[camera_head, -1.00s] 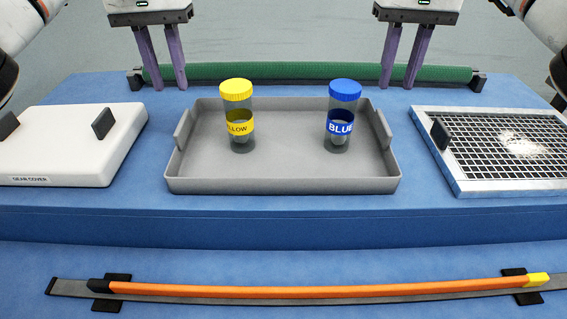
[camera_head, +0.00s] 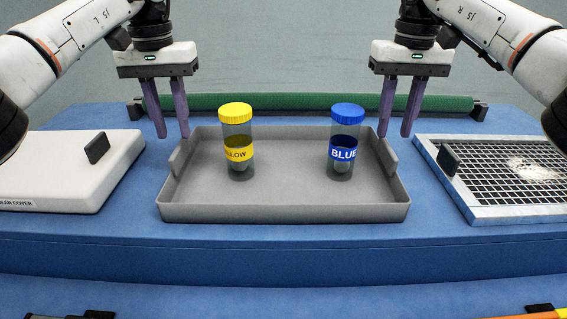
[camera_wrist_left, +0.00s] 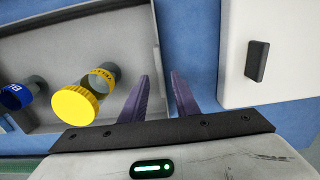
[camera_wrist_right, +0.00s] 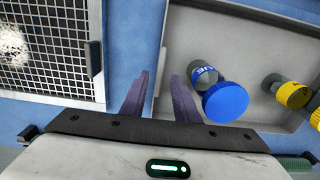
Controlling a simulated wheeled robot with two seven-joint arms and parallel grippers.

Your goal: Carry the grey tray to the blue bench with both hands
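The grey tray (camera_head: 285,212) rests on a blue bench surface (camera_head: 300,245), with a raised grip on its left and right ends. A yellow-capped jar (camera_head: 236,145) and a blue-capped jar (camera_head: 345,145) stand upright in it. My left gripper (camera_head: 171,134) is open and empty above the tray's left end. In the left wrist view its fingers (camera_wrist_left: 160,95) are apart near the tray's side wall. My right gripper (camera_head: 395,133) is open and empty above the right end. In the right wrist view its fingers (camera_wrist_right: 158,90) are apart near the wall.
A white gear cover (camera_head: 60,175) lies left of the tray, and a mesh screen in a metal frame (camera_head: 505,185) lies right, both close by. A green roller (camera_head: 285,101) runs along the back. An orange bar (camera_head: 535,315) is partly in view at the front.

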